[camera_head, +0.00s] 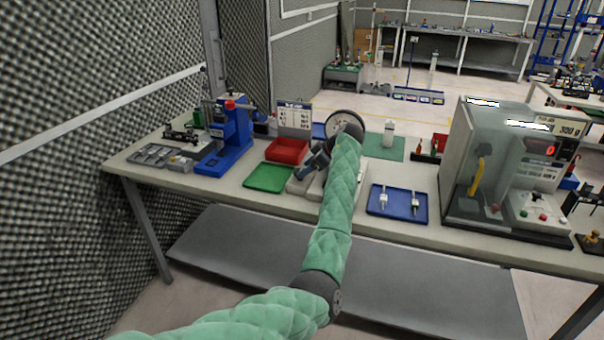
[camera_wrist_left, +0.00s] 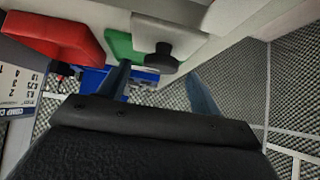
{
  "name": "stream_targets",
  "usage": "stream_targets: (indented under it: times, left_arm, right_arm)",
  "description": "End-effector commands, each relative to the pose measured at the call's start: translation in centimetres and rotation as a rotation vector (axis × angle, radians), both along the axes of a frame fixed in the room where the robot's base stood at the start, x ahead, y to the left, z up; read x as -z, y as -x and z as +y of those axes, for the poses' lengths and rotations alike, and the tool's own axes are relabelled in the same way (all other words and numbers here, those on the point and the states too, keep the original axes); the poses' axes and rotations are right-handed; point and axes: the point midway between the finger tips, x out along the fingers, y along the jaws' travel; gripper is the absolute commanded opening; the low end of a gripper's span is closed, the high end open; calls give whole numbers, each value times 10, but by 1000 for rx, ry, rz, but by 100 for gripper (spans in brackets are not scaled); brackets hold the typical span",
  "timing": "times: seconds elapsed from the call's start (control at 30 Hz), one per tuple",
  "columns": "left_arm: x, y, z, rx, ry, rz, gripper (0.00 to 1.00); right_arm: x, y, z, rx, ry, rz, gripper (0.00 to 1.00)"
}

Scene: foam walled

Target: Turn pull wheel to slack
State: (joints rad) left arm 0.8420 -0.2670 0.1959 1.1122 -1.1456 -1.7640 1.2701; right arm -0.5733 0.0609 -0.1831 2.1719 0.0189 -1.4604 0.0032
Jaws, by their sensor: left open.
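A pale grey block (camera_head: 301,184) lies below my left gripper (camera_head: 309,168), partly hidden by the arm. My left gripper's fingers are apart and hold nothing. In the left wrist view, a black knob (camera_wrist_left: 160,59) on a pale block shows beyond the gap between the fingers (camera_wrist_left: 160,80); contact is not visible. My right gripper is not in view.
A red bin (camera_head: 287,151) and green tray (camera_head: 268,177) lie left of the gripper. A blue press (camera_head: 233,140) stands farther left. A blue tray (camera_head: 397,204) with metal parts and a clear-walled machine (camera_head: 505,165) stand right of the arm.

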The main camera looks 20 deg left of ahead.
Motion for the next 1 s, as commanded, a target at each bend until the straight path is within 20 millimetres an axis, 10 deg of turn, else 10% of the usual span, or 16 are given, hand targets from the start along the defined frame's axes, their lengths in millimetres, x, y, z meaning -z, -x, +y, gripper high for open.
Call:
stream_targets:
  times: [0.4, 1.0]
  left_arm:
    - [-28, 0, -28, 1, -1, -1, 64]
    - [-30, -1, -29, 95, -6, 85, 64]
  right_arm:
    - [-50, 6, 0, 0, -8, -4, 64]
    - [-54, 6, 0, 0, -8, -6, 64]
